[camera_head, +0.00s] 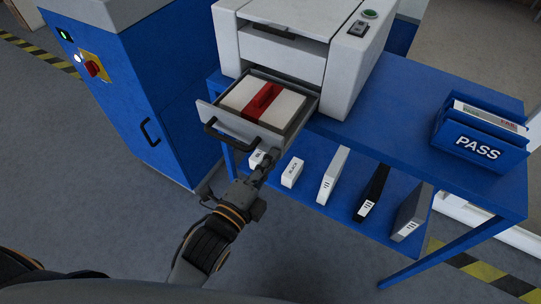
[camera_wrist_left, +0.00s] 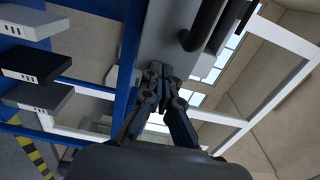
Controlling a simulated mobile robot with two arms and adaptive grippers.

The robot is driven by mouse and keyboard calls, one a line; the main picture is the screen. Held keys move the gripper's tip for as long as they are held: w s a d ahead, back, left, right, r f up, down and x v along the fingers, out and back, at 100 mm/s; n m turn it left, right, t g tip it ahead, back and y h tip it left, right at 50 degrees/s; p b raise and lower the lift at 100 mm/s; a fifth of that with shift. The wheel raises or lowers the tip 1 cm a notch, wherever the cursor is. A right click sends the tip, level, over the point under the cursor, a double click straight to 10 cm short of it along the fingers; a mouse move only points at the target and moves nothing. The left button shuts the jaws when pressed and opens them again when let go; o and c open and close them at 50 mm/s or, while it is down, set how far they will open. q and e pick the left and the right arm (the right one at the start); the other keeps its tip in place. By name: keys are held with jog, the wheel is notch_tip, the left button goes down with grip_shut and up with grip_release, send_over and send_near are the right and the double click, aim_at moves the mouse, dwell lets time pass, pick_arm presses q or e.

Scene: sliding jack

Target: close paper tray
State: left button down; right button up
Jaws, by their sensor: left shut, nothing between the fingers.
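The paper tray (camera_head: 243,126) is pulled out of the white printer (camera_head: 341,66). It holds a stack of white paper (camera_head: 240,97) with a red band (camera_head: 263,101) around it. A dark handle (camera_head: 229,138) is on its front. My left gripper (camera_head: 266,160) is shut and empty, just below the tray's front in the head view. In the left wrist view my left gripper (camera_wrist_left: 161,72) has its fingertips together near the grey tray front (camera_wrist_left: 165,45), with the dark handle (camera_wrist_left: 208,25) to the right. Whether they touch is unclear. My right gripper is not in view.
The printer stands on a blue table (camera_head: 400,110). A blue PASS bin (camera_head: 480,145) is at the right. Several boxes and binders (camera_head: 331,175) stand on the lower shelf. A blue cabinet (camera_head: 165,75) is at the left. Grey floor (camera_head: 100,180) is clear in front.

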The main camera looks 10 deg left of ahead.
aim_at(305, 116)
pick_arm(q)
jog(key=shift+w, duration=0.1)
dwell(0.3)
jog(key=x, duration=1.7)
jog(key=shift+w+d, duration=0.1)
jog(key=shift+w, duration=0.05)
jog(key=shift+w+d, duration=0.15)
jog(key=shift+w, duration=0.15)
jog(key=shift+r, duration=0.25)
jog(key=shift+p, duration=0.3)
